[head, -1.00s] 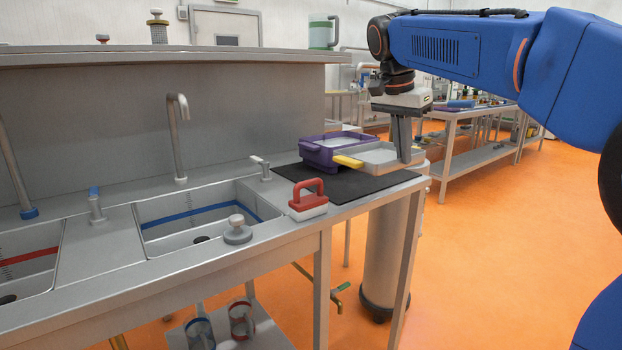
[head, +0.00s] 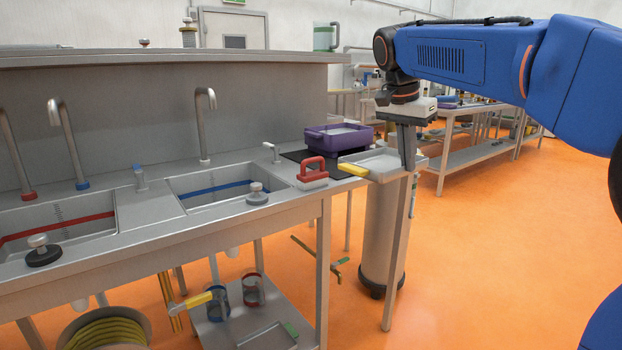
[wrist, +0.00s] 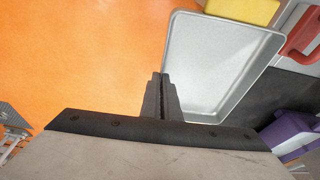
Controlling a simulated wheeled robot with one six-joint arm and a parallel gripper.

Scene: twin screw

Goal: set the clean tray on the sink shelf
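A purple bin (head: 340,142) sits on the black mat (head: 298,155). A red-handled block (head: 312,172) stands by the counter's front edge. A table leg (head: 398,250) and a grey cylinder (head: 380,240) stand below the tray. Open orange floor lies right.

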